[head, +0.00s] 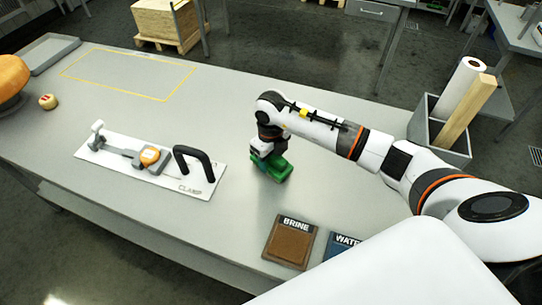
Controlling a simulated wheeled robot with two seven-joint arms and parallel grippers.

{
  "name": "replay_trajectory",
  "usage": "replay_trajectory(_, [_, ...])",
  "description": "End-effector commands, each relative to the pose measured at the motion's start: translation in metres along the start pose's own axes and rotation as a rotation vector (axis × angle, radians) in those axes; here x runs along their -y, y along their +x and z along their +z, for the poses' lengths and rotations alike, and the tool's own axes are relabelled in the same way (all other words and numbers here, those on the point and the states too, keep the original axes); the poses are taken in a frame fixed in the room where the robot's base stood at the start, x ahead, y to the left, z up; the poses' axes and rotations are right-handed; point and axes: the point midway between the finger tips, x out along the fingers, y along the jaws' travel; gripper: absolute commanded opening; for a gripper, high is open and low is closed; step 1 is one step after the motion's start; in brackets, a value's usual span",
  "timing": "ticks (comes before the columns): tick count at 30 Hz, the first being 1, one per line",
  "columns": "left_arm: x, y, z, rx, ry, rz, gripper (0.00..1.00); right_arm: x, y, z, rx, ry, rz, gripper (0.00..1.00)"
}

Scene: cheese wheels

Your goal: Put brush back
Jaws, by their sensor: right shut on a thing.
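The green brush (275,169) is at the middle of the grey table, to the right of the clamp board. My right gripper (265,152) is above it and shut on it. The brush is on or just above the table top; I cannot tell which. Its bristles are not clear to see. My left gripper is not in view.
A white clamp board (130,170) with a black handle lies left of the brush. Brown BRINE (290,243) and blue WATER (341,245) pads lie at the front edge. A grey bin (451,143) with a roll and wooden block stands right. The yellow-outlined area (128,92) is empty.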

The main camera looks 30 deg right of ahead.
Motion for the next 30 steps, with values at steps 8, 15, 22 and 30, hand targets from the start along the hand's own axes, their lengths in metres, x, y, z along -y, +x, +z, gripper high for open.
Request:
replay_trajectory(8, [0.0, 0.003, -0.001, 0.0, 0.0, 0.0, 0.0, 0.0, 0.003, 0.0, -0.001, 0.0, 0.0, 0.61])
replay_trajectory(15, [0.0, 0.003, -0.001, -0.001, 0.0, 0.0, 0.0, 0.0, 0.002, 0.0, 0.0, 0.0, 0.0, 0.74])
replay_trajectory(22, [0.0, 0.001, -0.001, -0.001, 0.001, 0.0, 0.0, 0.0, -0.004, -0.001, -0.002, 0.0, 0.0, 0.74])
replay_trajectory(30, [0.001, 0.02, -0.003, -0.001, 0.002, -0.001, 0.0, -0.001, -0.052, -0.001, -0.007, -0.002, 0.002, 0.74])
